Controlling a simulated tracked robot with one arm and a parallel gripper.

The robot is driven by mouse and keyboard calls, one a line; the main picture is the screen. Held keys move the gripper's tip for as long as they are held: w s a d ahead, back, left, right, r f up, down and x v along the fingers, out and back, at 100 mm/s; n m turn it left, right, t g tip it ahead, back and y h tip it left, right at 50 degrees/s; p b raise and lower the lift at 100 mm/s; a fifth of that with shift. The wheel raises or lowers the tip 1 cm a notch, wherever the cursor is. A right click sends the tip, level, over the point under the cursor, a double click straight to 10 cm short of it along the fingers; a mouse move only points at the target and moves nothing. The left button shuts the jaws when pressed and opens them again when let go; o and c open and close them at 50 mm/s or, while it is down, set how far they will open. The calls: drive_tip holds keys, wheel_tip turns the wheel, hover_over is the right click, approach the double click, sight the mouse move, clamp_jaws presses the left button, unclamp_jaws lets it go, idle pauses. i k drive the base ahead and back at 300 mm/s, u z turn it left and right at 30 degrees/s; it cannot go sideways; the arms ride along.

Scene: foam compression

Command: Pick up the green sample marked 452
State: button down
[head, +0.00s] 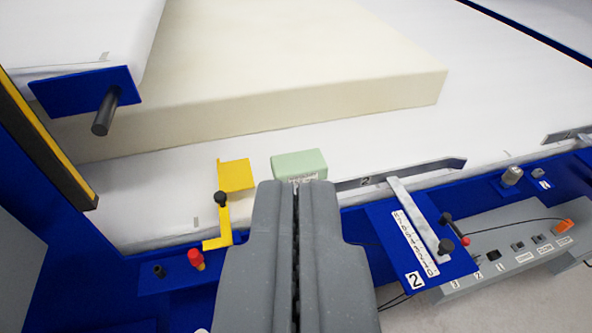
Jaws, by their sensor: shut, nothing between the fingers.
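The green sample (301,164) is a small pale green block on the white bed surface, close to its front edge. A small label shows on its near face, but it is too small to read and partly hidden. My gripper (297,186) is shut and empty. In the picture its tips reach the lower edge of the green block and cover part of it. I cannot tell whether they touch it.
A large cream foam slab (270,70) lies behind the block. A yellow bracket (236,176) stands to the left. A grey metal rail (400,174) runs to the right, near a blue plate (415,245) marked 2. A grey control box (515,250) sits at lower right.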

sight(305, 165)
drive_tip(key=k, duration=1.3)
drive_tip(key=z, duration=0.65)
drive_tip(key=i, duration=0.9)
drive_tip(key=z, duration=0.7)
drive_tip(key=i, duration=1.5)
drive_tip(key=u, duration=0.8)
drive_tip(key=i, duration=0.7)
drive_tip(key=u, duration=0.5)
drive_tip(key=k, duration=0.8)
drive_tip(key=u, duration=0.35)
drive_tip(key=i, duration=0.15)
drive_tip(key=z, duration=0.2)
